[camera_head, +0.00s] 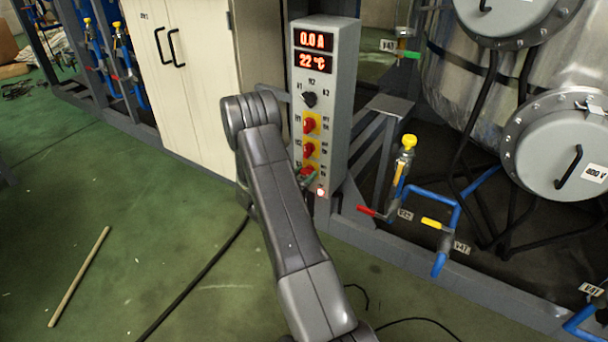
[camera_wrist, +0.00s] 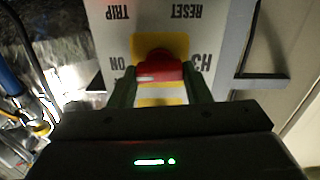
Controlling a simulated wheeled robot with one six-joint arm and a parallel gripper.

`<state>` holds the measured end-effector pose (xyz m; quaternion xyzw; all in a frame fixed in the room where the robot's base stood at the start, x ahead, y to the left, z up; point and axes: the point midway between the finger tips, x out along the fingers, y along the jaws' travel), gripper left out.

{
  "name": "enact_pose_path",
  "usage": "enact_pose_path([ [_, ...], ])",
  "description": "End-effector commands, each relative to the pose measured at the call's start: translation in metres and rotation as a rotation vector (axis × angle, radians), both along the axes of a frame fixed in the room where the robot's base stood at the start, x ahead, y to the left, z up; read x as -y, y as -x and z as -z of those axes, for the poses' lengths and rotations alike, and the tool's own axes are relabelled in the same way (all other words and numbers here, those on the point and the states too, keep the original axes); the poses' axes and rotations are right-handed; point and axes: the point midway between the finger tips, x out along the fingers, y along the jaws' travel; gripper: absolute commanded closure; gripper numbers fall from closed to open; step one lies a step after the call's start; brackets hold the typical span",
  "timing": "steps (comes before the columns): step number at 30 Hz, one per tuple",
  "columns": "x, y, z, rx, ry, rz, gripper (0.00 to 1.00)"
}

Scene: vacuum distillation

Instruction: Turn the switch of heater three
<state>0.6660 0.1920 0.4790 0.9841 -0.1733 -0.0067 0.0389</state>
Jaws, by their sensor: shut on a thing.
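The heater three switch is a red knob (camera_wrist: 158,70) on a yellow plate, with "H3" printed beside it. The wrist view shows it upside down, with ON, TRIP and RESET labels around it. My gripper (camera_wrist: 161,84) is shut on this knob, one finger on each side. In the head view the knob is the lowest of three red switches on the grey control box (camera_head: 340,100), and my gripper (camera_head: 305,177) is at it, partly hidden by my arm. The knob's exact turn angle is hard to tell.
The box displays (camera_head: 313,51) read 0.0 A and 22 °C. A black selector knob (camera_head: 309,99) and two other red switches (camera_head: 309,125) are above. A cream cabinet (camera_head: 195,80) stands left; blue pipes with valves (camera_head: 440,195) are right. Green floor at left is mostly clear.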

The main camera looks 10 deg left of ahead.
Motion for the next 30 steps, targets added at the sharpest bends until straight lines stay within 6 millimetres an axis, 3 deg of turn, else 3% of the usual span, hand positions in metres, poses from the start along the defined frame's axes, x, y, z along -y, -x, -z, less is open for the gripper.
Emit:
enact_pose_path([
  [30, -0.0026, -0.0002, 0.0007, -0.315, 0.86, -0.001, 0.79],
])
